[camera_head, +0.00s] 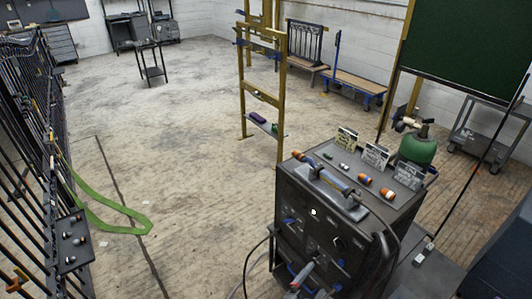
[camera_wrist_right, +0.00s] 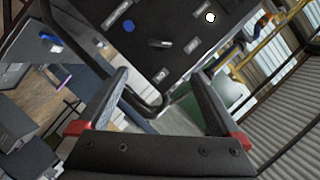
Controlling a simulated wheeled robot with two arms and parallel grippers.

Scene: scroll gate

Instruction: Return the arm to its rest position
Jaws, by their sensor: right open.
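My right gripper (camera_head: 303,274) is low in the head view, in front of the dark welding machine (camera_head: 325,236). In the right wrist view its two dark fingers with red parts at their bases are spread apart, and the gripper (camera_wrist_right: 163,76) is open with nothing between the fingers. My left gripper is not in view.
A black barred gate (camera_head: 22,115) runs along the left. The middle floor is mostly clear.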

